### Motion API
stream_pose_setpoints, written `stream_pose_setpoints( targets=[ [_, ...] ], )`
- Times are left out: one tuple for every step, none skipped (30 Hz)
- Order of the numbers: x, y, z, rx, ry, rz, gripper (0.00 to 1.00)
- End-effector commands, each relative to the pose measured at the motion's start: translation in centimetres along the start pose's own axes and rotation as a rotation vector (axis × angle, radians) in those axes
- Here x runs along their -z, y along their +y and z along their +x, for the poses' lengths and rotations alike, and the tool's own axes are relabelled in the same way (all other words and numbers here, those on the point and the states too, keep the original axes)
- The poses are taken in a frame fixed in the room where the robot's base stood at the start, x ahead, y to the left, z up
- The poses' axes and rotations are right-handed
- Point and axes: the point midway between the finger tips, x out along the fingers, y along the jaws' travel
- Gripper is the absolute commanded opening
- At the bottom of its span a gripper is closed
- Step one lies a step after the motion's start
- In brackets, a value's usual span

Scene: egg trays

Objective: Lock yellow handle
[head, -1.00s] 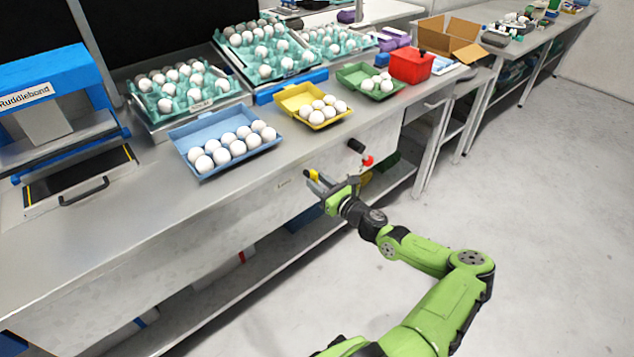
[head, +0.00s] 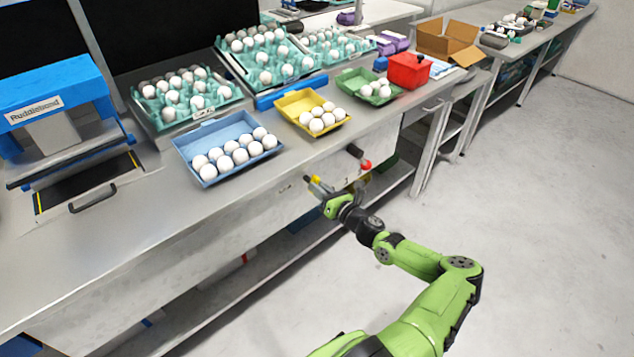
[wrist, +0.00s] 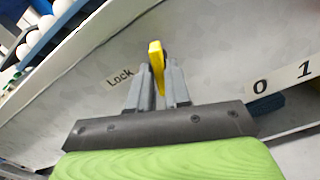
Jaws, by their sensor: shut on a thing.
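The yellow handle (wrist: 157,60) sticks out from the front panel of the bench, just right of the printed word "Lock" (wrist: 120,78) in the wrist view. My gripper (wrist: 158,82) is shut on the handle, with one grey finger on each side of it. In the head view my gripper (head: 318,186) is at the bench front, below the table edge. The yellow handle (head: 316,179) shows there only as a small spot between the fingers. The handle's base is partly hidden.
A red knob (head: 366,165) on a dark bar sticks out right of my gripper. Marks "0" and "1" (wrist: 282,80) are on the panel to the right. Egg boxes in blue (head: 205,133), yellow (head: 290,104) and green (head: 350,81) stand above on the bench. Floor at right is clear.

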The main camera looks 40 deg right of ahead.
Motion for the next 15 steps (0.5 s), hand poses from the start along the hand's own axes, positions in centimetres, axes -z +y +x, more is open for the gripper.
stream_pose_setpoints(
  targets=[
    [-0.38,0.14,0.05,0.0,-0.003,0.032,0.05],
    [-0.34,0.13,0.05,0.0,-0.003,0.045,0.05],
    [-0.28,0.11,0.05,-0.001,-0.003,0.058,0.05],
    [-0.24,0.09,0.05,-0.001,-0.004,0.062,0.05],
    [-0.21,0.07,0.05,-0.001,-0.004,0.064,0.05],
    [-0.17,0.06,0.05,-0.001,-0.004,0.063,0.05],
    [-0.16,0.05,0.06,-0.001,-0.004,0.062,0.05],
    [-0.15,0.05,0.06,-0.001,-0.004,0.062,0.05],
    [-0.15,0.05,0.06,-0.001,-0.005,0.062,0.05],
    [-0.16,0.05,0.06,-0.001,-0.005,0.063,0.05],
    [-0.2,0.07,0.06,-0.001,-0.005,0.07,0.05],
    [-0.29,0.09,0.06,-0.001,-0.004,0.092,0.05],
    [-0.37,0.12,0.06,0.0,-0.004,0.117,0.05],
    [-0.43,0.14,0.06,0.0,-0.004,0.147,0.05],
    [-0.47,0.16,0.06,0.0,-0.004,0.191,0.05]
  ],
)
